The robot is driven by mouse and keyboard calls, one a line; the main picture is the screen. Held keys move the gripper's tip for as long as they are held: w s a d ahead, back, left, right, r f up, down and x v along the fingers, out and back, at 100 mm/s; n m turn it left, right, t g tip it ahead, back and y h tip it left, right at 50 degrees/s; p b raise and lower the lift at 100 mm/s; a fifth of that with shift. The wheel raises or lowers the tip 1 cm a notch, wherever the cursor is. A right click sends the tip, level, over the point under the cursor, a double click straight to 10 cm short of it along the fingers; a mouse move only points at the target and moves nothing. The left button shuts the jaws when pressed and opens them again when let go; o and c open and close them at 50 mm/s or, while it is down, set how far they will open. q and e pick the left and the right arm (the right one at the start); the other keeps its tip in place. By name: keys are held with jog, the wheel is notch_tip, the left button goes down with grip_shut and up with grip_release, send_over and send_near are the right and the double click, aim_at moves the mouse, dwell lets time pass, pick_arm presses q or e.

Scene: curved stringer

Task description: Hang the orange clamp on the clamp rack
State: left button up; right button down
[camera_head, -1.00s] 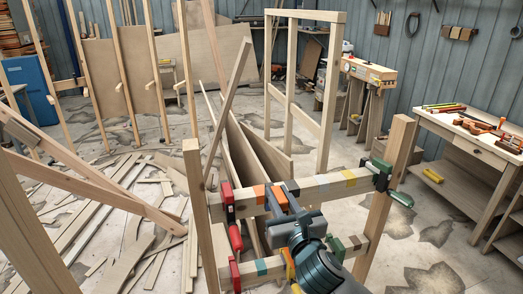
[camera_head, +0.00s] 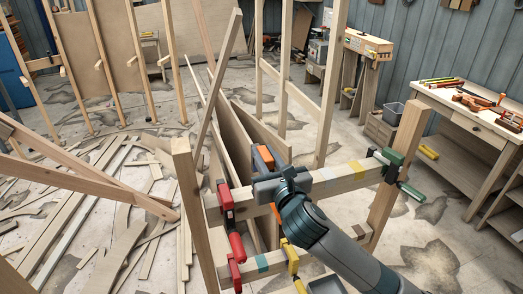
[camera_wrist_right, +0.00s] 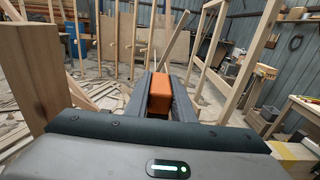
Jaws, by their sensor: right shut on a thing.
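The orange clamp (camera_head: 263,158) shows as an orange block just beyond the upper rail in the head view. My right gripper (camera_head: 267,182) is shut on it; in the right wrist view the orange part (camera_wrist_right: 160,95) sits between the two dark fingers. The clamp rack (camera_head: 340,184) is a wooden frame with two posts and two rails with coloured marks. My gripper and arm cover the middle of its upper rail, so I cannot tell whether the clamp touches it. The rest of the clamp is hidden. My left gripper is not in view.
Red clamps (camera_head: 228,208) hang at the rack's left and a green clamp (camera_head: 393,167) at its upper right. A yellow clamp (camera_head: 292,258) is on the lower rail. A workbench (camera_head: 462,115) with tools stands right. Loose boards (camera_head: 90,215) cover the left floor.

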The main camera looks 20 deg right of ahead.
jog(key=shift+s+r, duration=0.3)
jog(key=shift+s, duration=0.05)
jog(key=shift+w+f, duration=0.1)
jog(key=shift+f, duration=0.45)
jog(key=shift+f+b, duration=0.35)
jog(key=shift+f, duration=0.25)
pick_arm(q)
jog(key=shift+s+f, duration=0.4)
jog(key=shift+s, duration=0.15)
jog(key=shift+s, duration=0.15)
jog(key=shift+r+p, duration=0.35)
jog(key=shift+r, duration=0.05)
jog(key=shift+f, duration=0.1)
pick_arm(e)
jog(key=shift+f, duration=0.35)
